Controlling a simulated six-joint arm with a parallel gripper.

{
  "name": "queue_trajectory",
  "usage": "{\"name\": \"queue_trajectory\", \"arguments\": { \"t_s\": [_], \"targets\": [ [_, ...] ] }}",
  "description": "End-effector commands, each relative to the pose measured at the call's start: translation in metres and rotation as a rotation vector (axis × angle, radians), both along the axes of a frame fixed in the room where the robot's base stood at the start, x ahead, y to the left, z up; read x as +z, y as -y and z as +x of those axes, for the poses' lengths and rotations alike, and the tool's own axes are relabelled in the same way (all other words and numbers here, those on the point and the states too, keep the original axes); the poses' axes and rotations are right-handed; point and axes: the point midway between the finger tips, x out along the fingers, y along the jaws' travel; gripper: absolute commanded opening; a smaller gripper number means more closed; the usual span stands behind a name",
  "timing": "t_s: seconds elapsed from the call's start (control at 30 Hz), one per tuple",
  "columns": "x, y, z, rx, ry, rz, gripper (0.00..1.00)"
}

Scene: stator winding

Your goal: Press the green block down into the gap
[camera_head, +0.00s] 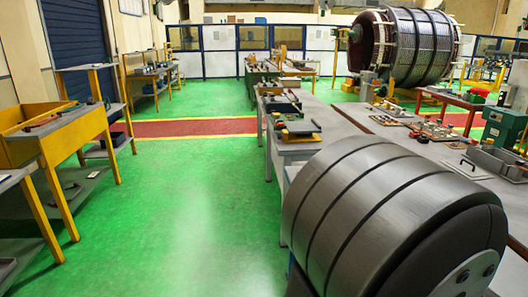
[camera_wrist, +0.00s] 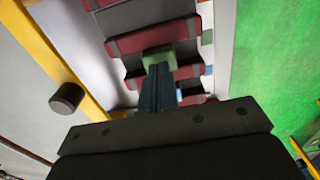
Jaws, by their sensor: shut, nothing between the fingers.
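The green block (camera_wrist: 158,57) is in the middle of the wrist view, between dark red padded bars (camera_wrist: 150,36) above and below it. My gripper (camera_wrist: 157,70) is shut, with its narrow dark fingers together and nothing between them. The fingertips are at the lower edge of the green block and look close to it or touching; I cannot tell which. The fingers hide part of the block and of the gap around it, so I cannot tell how deep the block sits. In the head view, neither the block nor my gripper can be made out.
In the wrist view, a yellow beam (camera_wrist: 72,62) and a dark round knob (camera_wrist: 67,98) are at the left; green floor (camera_wrist: 270,60) is at the right. In the head view, a large wound drum (camera_head: 425,48) stands at the back right, and benches hold tools.

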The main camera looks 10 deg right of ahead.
Motion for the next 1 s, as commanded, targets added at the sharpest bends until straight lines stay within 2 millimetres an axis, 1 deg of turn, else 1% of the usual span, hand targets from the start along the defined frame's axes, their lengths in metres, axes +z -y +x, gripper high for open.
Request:
{"name": "queue_trajectory", "arguments": {
  "t_s": [0.2,0.6,0.77,1.0],
  "targets": [
    [0.020,0.002,0.000,0.000,0.002,-0.006,0.00],
    [0.052,0.002,0.001,0.000,0.002,-0.008,0.00],
    [0.060,0.002,0.001,0.000,0.002,-0.008,0.00],
    [0.061,0.002,0.001,0.000,0.002,-0.007,0.00]
  ]
}}
